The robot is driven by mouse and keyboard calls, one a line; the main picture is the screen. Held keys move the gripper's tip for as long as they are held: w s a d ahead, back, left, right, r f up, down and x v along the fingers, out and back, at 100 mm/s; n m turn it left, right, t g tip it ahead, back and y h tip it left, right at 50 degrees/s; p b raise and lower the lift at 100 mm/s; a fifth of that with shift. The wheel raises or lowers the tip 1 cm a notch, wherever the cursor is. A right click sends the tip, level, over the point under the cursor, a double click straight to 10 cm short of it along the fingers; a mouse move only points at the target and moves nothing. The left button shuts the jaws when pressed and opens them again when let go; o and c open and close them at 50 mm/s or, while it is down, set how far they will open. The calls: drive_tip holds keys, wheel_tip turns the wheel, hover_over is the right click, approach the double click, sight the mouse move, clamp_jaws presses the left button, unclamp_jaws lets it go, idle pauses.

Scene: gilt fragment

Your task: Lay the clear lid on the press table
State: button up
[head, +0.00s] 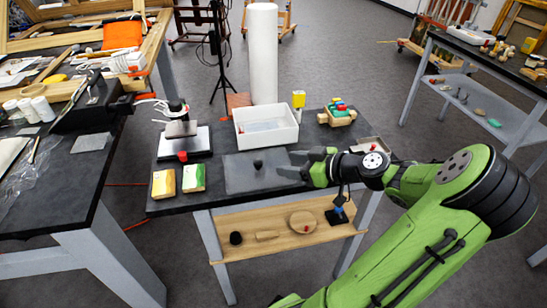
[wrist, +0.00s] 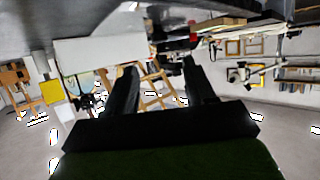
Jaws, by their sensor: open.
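The clear lid (head: 240,178) is a flat, greyish see-through sheet with a black knob (head: 258,165) on top. It lies flat on the dark table (head: 205,201) in front of me, near the front edge. I cannot tell for sure whether this table or another is the press table. My gripper (head: 293,164) is open, at the right side of the lid, its fingers pointing left toward the knob. Whether it touches the lid is unclear. In the wrist view my two fingers (wrist: 162,88) are spread with no held thing visible between them; I cannot make out the lid there.
A white tray (head: 266,139) stands behind the lid. Two painted blocks (head: 193,178) and a metal device on a dark base (head: 182,146) are to the left. A wooden holder with coloured pieces (head: 338,116) is at back right. A cluttered table (head: 85,185) stands at far left.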

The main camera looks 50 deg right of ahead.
drive_tip(key=s, duration=0.2)
drive_tip(key=n+g+y, duration=0.1)
drive_tip(key=g, duration=0.5)
approach(256, 188)
drive_tip(key=w+a+f, duration=0.3)
drive_tip(key=a, duration=0.3)
drive_tip(key=a+r+g+h, duration=0.1)
drive_tip(key=a+g, duration=0.2)
drive_tip(key=a, duration=0.4)
drive_tip(key=s+a+r+m+h, duration=0.1)
drive_tip(key=s+a+r, duration=0.3)
drive_tip(key=s+a, duration=0.1)
drive_tip(key=s+a+r+m+t+h, duration=0.1)
drive_tip(key=s+a+r+m, duration=0.1)
drive_tip(key=s+a+r, duration=0.2)
drive_tip(key=s+a, duration=0.1)
drive_tip(key=s, duration=0.2)
drive_tip(key=shift+s+a+h, duration=0.2)
drive_tip(key=shift+s+h, duration=0.1)
